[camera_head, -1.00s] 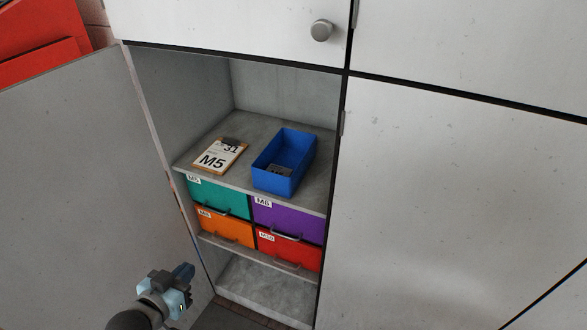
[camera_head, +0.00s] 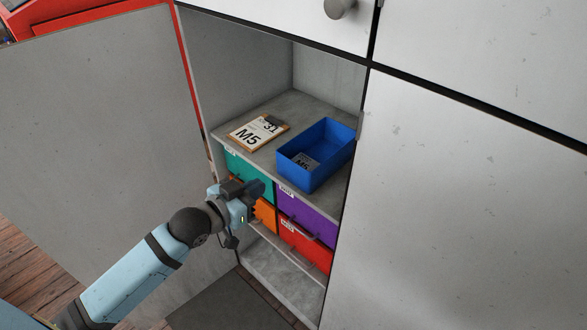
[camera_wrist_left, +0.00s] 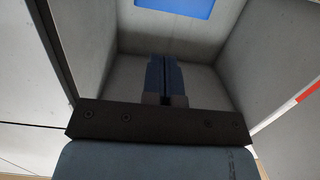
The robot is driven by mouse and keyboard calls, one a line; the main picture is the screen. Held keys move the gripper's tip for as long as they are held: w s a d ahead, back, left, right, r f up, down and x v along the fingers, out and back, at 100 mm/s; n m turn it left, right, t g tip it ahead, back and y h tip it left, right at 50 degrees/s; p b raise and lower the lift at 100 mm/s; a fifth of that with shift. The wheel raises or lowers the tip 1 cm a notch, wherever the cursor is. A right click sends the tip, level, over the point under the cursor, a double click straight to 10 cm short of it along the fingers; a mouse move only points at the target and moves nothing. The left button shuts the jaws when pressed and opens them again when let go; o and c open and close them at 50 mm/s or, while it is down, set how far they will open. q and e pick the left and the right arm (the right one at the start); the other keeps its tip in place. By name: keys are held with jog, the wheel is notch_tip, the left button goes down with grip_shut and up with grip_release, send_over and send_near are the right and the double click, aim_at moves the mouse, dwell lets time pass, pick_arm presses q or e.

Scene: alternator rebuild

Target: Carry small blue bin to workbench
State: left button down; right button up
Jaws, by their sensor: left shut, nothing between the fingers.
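The small blue bin (camera_head: 316,170) is an open-topped box on the upper shelf of an open cabinet, with a dark label or small items inside. My left gripper (camera_head: 258,188) is shut and empty, in front of the drawers, lower than the bin and to its left, apart from it. In the left wrist view my shut left gripper fingers (camera_wrist_left: 163,78) point into the cabinet, and a piece of blue (camera_wrist_left: 178,8), likely the bin, shows at the top edge. My right gripper and the workbench are not in view.
A clipboard marked M5 (camera_head: 258,132) lies left of the bin on the shelf (camera_head: 292,105). Teal, purple (camera_head: 305,218), orange and red (camera_head: 305,246) drawers sit below. The cabinet door (camera_head: 95,120) stands open at left. A closed door (camera_head: 470,210) is at right.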

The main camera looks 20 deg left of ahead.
aim_at(291, 168)
pick_arm(q)
jog(key=x, duration=0.4)
jog(key=p+x, duration=0.1)
jog(key=x, duration=0.2)
jog(key=r+x, duration=0.1)
jog(key=x, duration=0.3)
jog(key=shift+w+p, duration=0.35)
jog(key=shift+w, duration=0.05)
jog(key=shift+f, duration=0.45)
